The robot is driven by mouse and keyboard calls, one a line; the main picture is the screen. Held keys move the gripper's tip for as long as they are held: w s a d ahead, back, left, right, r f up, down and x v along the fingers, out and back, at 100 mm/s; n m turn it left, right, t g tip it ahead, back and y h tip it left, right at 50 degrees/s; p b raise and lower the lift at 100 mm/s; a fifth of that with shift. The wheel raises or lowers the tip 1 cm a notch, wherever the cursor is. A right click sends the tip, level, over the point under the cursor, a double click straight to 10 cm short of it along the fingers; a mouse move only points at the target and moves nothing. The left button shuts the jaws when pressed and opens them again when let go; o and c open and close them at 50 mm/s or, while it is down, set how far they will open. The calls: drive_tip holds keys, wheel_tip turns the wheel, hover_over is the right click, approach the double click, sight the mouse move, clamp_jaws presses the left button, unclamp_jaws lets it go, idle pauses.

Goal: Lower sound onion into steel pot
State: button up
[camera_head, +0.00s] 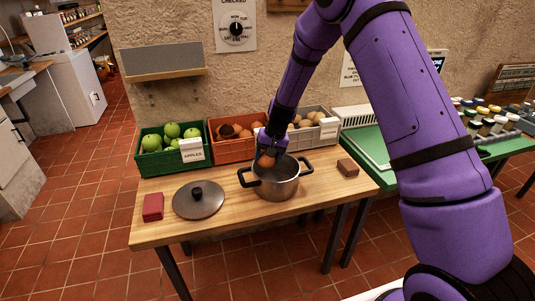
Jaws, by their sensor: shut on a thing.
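A steel pot (275,188) with two black handles stands on the wooden table. My gripper (266,154) points down over the pot's mouth from above. It is shut on a brown onion (265,161), which shows at the fingertips at about the height of the pot's rim. Whether the onion is just above or slightly inside the rim I cannot tell. The inside bottom of the pot is hidden.
Behind stand a green crate of apples (170,168), an orange crate (229,151) with brown produce, and a grey crate (322,138).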

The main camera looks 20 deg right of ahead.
drive_tip(key=shift+f, duration=2.85)
drive_tip(key=o, duration=1)
drive_tip(key=shift+o, duration=0.2)
drive_tip(key=shift+r, duration=0.1)
drive_tip(key=v, duration=1)
drive_tip(key=shift+r, duration=0.4)
drive_tip(key=s+d+r+n+t+h, duration=0.1)
drive_tip(key=s+d+r, duration=0.1)
drive_tip(key=s+r, duration=0.8)
drive_tip(key=s+d+r+n+t, duration=0.1)
drive_tip(key=s+r, duration=0.5)
drive_tip(key=r, duration=0.8)
drive_tip(key=s+d+r+t+h, duration=0.1)
drive_tip(key=s+d+r, duration=0.1)
drive_tip(key=s, duration=0.9)
drive_tip(key=s+d+r+t+h, duration=0.1)
drive_tip(key=s+d+r, duration=0.1)
drive_tip(key=s, duration=1)
drive_tip(key=shift+s+r+t, duration=0.3)
drive_tip(key=shift+s+r, duration=0.05)
drive_tip(key=shift+r, duration=0.5)
